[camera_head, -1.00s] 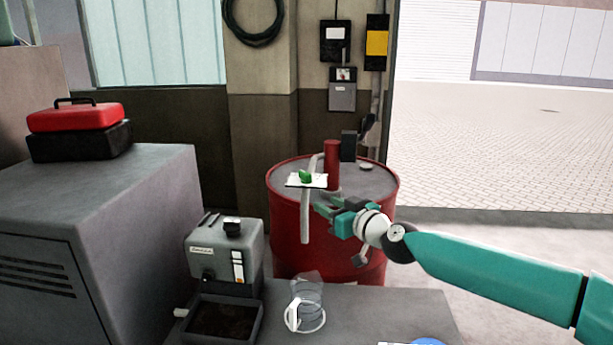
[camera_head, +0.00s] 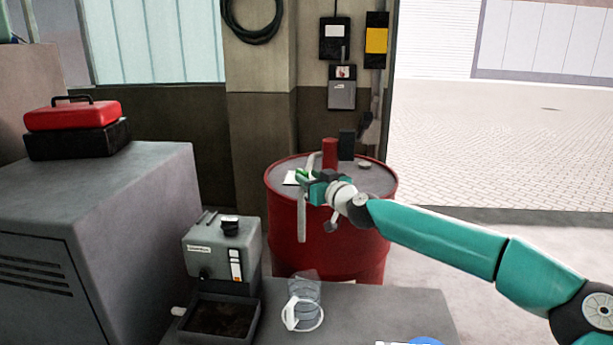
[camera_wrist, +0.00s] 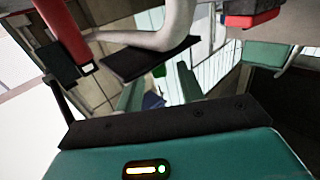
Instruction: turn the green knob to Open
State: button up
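The green knob (camera_head: 301,174) is on a small white plate (camera_head: 290,178) above the front of the red drum. My gripper (camera_head: 309,184) is right at the knob and covers part of it and the plate. In the wrist view the knob (camera_wrist: 159,71) shows small and dark green, against the edge of the dark-looking plate (camera_wrist: 135,62). My gripper's fingers (camera_wrist: 159,89) stand apart on either side of the knob's line. I see a gap between fingers and knob. The plate's markings cannot be read.
The red drum (camera_head: 330,250) carries a red pump post (camera_head: 329,152) and a grey spout pipe (camera_head: 302,220) close to my gripper. A grey machine (camera_head: 222,250) and a clear jug (camera_head: 304,300) stand on the front bench. Open floor lies to the right.

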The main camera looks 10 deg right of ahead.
jog(key=shift+x, duration=1.1)
grip_shut()
